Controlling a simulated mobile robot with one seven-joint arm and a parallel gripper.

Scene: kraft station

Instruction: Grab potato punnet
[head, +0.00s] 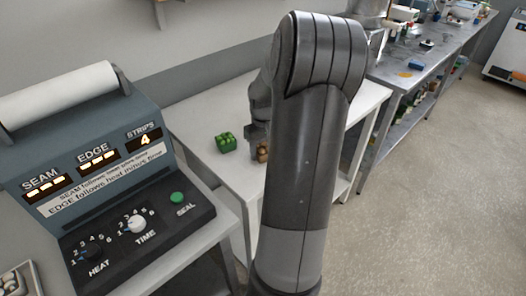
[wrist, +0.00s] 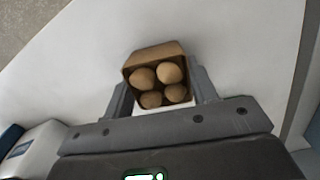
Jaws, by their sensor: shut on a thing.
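The potato punnet (wrist: 154,54) is a small brown open box holding several round tan potatoes. In the wrist view it sits between the two grey fingers of my gripper (wrist: 162,90), which is shut on its sides. In the head view the punnet (head: 262,153) shows only in part, brown, at the white table behind my arm. My arm hides most of my gripper and part of the punnet there. I cannot tell whether the punnet touches the table.
A green punnet (head: 226,143) stands on the white table (head: 200,112), left of the potato punnet. A sealing machine (head: 110,180) with dials and a white roll stands at the left front. A steel bench (head: 405,75) with several items runs along the back right. Floor at right is clear.

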